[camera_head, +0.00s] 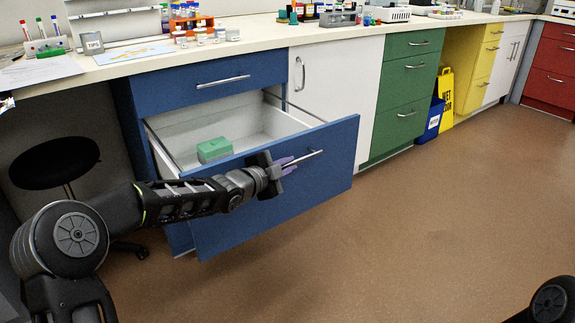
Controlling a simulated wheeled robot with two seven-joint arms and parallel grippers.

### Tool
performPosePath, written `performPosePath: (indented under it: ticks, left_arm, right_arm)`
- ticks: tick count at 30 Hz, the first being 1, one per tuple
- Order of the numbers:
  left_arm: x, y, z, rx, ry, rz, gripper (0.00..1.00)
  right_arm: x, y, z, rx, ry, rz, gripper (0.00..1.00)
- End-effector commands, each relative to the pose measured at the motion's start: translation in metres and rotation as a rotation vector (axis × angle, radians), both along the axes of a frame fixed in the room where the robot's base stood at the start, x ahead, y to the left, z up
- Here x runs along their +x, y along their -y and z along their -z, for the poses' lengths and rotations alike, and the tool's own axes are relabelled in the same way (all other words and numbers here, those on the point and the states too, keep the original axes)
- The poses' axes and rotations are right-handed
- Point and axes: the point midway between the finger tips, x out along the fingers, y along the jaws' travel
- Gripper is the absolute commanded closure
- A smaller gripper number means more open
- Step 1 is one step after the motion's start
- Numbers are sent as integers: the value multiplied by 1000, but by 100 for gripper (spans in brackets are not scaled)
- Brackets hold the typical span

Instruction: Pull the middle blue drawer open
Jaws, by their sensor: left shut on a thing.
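The middle blue drawer (335,171) stands pulled out from its cabinet, with its white inside showing. A small green box (214,150) lies in it. My left gripper (294,162) is at the drawer's front, shut on the silver bar handle (313,155). My left arm comes in from the left and hides part of the drawer front. My right gripper is out of view; only a dark part of my own body shows at the lower right corner.
A closed blue drawer (195,87) is above the open one. White (340,75) and green (408,75) cabinets stand to the right. A dark stool (55,163) is at the left. A yellow floor sign (445,95) and blue bin (430,122) stand farther right. The brown floor (430,220) is clear.

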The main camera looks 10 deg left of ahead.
Motion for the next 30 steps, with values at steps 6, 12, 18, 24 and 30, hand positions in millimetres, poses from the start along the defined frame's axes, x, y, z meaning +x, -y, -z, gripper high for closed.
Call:
performPosePath:
  ticks: [6, 12, 18, 24, 30]
  left_arm:
    - [0, -1, 1, 2, -2, -2, 100]
    - [0, -1, 1, 1, -2, -2, 84]
    - [0, -1, 0, 0, 0, -1, 68]
    - [0, 0, 0, 0, 0, -1, 68]
    - [-8, -4, -4, 2, -1, -1, 68]
  right_arm:
    - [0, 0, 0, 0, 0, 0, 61]
    - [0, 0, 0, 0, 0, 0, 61]
    - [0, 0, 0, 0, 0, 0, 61]
    - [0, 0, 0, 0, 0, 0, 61]
    - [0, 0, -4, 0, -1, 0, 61]
